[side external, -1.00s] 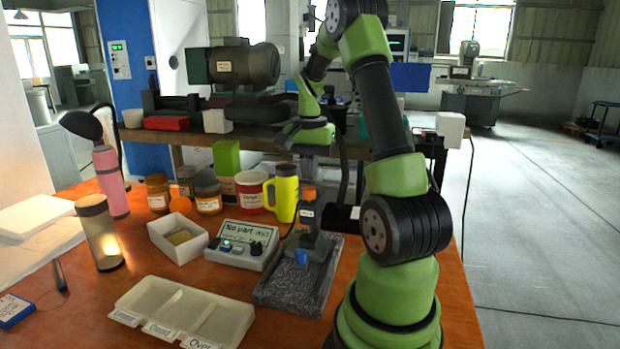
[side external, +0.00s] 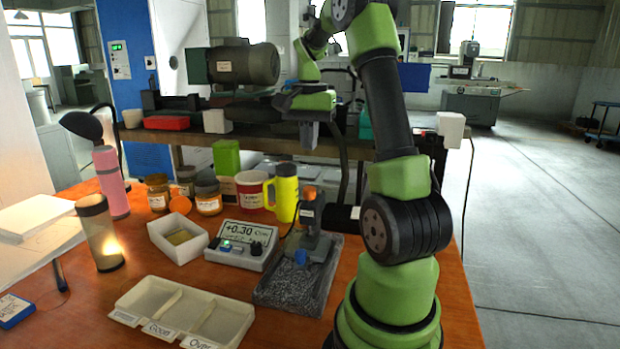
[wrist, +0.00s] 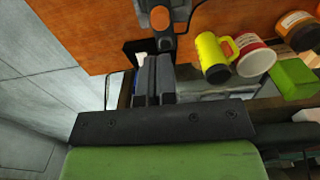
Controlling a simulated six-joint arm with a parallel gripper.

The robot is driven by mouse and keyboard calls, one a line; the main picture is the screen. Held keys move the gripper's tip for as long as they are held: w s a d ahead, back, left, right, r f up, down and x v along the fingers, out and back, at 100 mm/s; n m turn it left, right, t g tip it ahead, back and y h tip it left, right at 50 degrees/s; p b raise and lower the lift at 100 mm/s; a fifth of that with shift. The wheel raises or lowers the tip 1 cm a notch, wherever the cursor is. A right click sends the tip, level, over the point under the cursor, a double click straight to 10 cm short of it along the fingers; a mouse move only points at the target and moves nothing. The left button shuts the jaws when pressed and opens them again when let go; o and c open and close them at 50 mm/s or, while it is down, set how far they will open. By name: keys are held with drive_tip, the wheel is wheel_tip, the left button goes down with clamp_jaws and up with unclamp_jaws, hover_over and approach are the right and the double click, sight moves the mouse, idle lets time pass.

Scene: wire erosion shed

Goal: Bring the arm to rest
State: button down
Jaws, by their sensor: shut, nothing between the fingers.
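My gripper (side external: 309,146) hangs in the air in the side external view, above and behind the measuring stand (side external: 310,215). It is apart from everything on the table. In the wrist view my gripper (wrist: 155,62) shows its two dark fingers closed together with nothing between them. The stand, on its speckled granite base (side external: 285,292), also shows at the top of the wrist view (wrist: 162,18). The readout box (side external: 240,245) beside the stand shows +0.30.
A yellow mug (side external: 286,197), a red-and-white tub (side external: 251,193) and a green box (side external: 227,157) stand behind the readout. A white bin (side external: 160,241) and a labelled sorting tray (side external: 236,331) lie left and front. A motor (side external: 250,65) sits on the rear bench.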

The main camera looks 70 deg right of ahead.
drive_tip(key=w+a+r+n+t, duration=0.1)
drive_tip(key=a+r+n+t, duration=0.2)
drive_tip(key=a, duration=0.6)
drive_tip(key=w+a+r+n+t, duration=0.1)
drive_tip(key=w+a+r+n, duration=0.15)
drive_tip(key=a+n, duration=0.45)
drive_tip(key=s+a+n+t+y, duration=0.1)
drive_tip(key=s+a+n, duration=0.1)
drive_tip(key=a, duration=0.4)
drive_tip(key=s+a+f+n+t+y, duration=0.1)
drive_tip(key=s+a+n+t, duration=0.1)
drive_tip(key=s+a, duration=0.3)
drive_tip(key=shift+a, duration=0.9)
